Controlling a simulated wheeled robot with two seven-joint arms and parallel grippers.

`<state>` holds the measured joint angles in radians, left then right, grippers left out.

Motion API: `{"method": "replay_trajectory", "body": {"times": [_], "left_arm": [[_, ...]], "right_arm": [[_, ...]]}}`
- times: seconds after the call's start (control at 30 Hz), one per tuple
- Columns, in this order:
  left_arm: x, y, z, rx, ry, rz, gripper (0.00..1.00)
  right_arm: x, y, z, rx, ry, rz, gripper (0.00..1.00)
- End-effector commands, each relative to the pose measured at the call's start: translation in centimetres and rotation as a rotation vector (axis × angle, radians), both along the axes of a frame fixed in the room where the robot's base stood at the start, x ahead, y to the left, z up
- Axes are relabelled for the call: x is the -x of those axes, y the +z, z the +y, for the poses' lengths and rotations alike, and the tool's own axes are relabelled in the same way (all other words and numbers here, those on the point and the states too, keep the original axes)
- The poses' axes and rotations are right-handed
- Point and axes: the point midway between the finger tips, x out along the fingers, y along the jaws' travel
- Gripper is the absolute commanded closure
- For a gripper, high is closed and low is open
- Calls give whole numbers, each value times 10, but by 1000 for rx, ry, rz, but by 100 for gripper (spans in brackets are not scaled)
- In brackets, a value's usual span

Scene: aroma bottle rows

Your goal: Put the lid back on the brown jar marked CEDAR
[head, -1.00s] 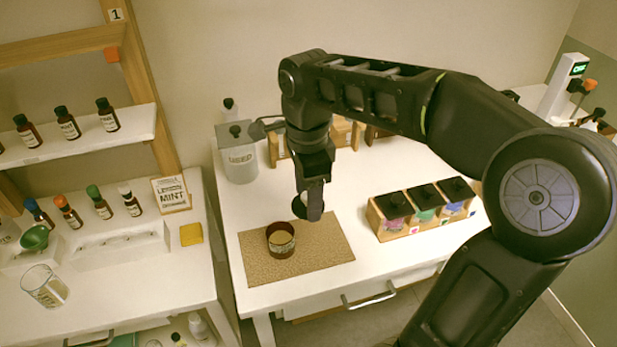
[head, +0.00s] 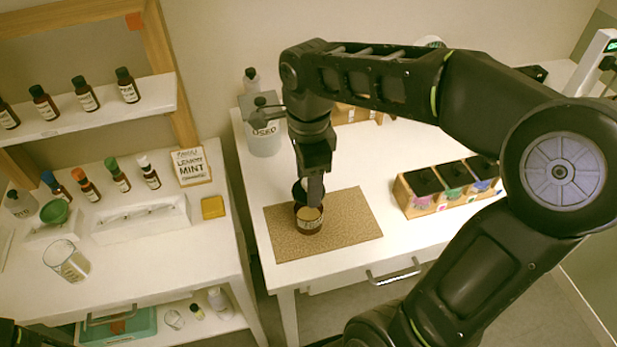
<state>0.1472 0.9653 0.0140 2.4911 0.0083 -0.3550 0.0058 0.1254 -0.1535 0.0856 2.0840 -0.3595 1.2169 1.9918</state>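The brown jar (head: 308,223) with a pale label stands upright on the tan mat (head: 350,220) on the white table. The label is too small to read. My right gripper (head: 315,200) points down just over the jar, its fingers partly covering the jar's mouth.
A wooden holder (head: 412,205) with several black-lidded jars stands right of the mat. A USED container (head: 263,140) is behind. The left shelf (head: 150,245) holds small bottles, a MINT card (head: 191,166), a green bowl (head: 54,212) and a glass beaker (head: 66,260).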

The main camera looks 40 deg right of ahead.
Motion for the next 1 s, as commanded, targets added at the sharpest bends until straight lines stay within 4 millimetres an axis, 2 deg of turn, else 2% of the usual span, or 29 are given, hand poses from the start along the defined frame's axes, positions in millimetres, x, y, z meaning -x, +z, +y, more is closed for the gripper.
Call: {"method": "replay_trajectory", "body": {"times": [0.1,0.4,0.6,1.0], "left_arm": [[-1,-12,0,2,-1,-4,71],[-4,-30,-2,8,-4,-11,71],[-4,-34,-2,10,-4,-14,71],[-5,-33,-2,10,-4,-14,71]], "right_arm": [[0,-16,0,1,0,1,81],[0,-42,0,0,0,0,81],[0,-48,0,0,0,0,81],[0,-48,0,0,0,0,81]]}}
